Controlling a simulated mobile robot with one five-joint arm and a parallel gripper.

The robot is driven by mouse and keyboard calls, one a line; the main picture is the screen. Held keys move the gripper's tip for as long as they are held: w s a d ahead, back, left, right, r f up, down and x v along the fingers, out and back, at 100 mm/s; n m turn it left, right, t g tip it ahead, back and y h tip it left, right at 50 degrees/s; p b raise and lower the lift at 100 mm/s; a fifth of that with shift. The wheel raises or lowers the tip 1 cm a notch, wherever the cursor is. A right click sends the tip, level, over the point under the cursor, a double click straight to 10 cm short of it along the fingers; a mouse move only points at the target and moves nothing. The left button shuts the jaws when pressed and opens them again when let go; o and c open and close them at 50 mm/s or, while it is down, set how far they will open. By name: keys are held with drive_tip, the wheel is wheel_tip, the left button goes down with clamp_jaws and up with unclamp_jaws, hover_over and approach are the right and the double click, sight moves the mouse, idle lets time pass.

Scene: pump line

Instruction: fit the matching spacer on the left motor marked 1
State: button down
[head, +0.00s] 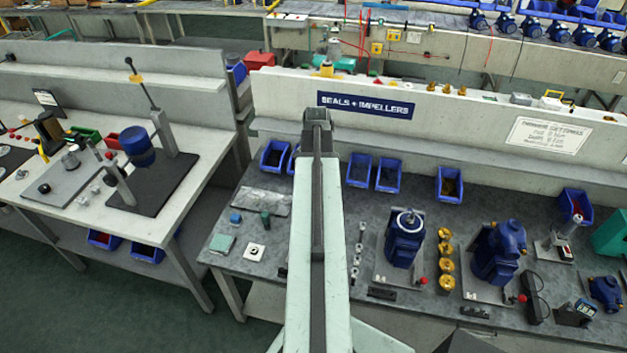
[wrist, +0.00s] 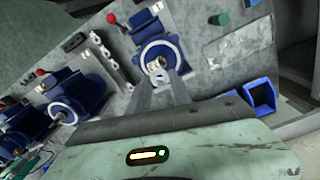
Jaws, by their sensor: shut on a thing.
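There my gripper (wrist: 164,80) is shut on a small silvery piece (wrist: 155,67), apparently a spacer, seen against the motor's pale face. I cannot tell whether the piece touches the motor or is above it. In the head view my gripper is hidden. Small silver rings (head: 358,255) lie in a column left of the motor.
A second blue motor (head: 498,254) stands to the right, with brass parts (head: 445,265) between the motors. Blue bins (head: 388,175) line the back wall. A green peg (head: 265,219) and a flat grey plate (head: 262,202) lie to the left.

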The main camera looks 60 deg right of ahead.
drive_tip(key=shift+f+b, duration=3.1)
drive_tip(key=shift+f, duration=0.1)
drive_tip(key=shift+w, duration=0.1)
unclamp_jaws()
drive_tip(key=shift+w, duration=0.1)
wheel_tip(320, 180, up, 9)
drive_tip(key=p, duration=0.9)
drive_tip(key=shift+r, duration=0.1)
